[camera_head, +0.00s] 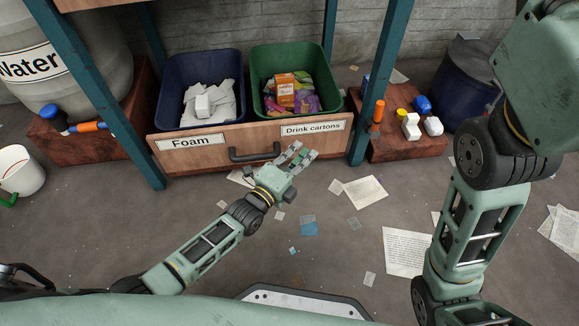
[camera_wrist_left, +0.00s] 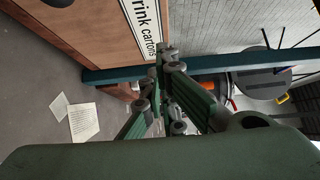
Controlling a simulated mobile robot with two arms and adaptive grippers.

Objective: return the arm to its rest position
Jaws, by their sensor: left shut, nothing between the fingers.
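My left gripper (camera_head: 300,154) is shut and empty. It hangs in front of the wooden drawer front (camera_head: 220,150), just right of the dark drawer handle (camera_head: 254,153). In the left wrist view its green fingers (camera_wrist_left: 172,95) are together, with the "Drink cartons" label (camera_wrist_left: 146,25) beyond them. My right arm (camera_head: 485,190) reaches down the right side of the head view. Its gripper is outside the picture.
The drawer holds a blue bin (camera_head: 172,75) with white foam and a green bin (camera_head: 262,55) with cartons. Teal posts (camera_head: 383,75) frame it. A wooden crate (camera_head: 410,148) with bottles stands right. Papers (camera_head: 366,191) litter the floor. A white bucket (camera_head: 20,172) stands left.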

